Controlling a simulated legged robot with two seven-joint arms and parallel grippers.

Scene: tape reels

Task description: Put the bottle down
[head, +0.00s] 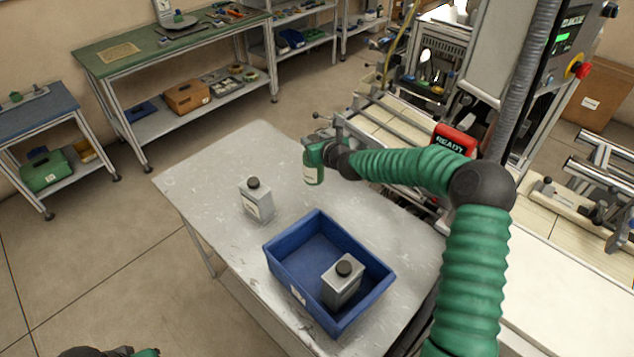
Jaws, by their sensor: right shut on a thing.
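My right gripper (326,152) is shut on a green bottle (313,172) with a pale label, near the far edge of the grey table (215,170). The bottle looks upright; I cannot tell whether its base touches the table. The fingers are partly hidden by the bottle and my wrist. A grey bottle (257,201) with a black cap and white label stands on the table to the left. Another grey bottle (342,284) with a black cap stands inside the blue bin (287,284). My left gripper is not in view; only a sliver of the arm shows at the bottom left.
The table is bare around the standing grey bottle and between it and the held bottle. A green-topped workbench (125,51) and a blue-topped bench (37,108) stand across the floor.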

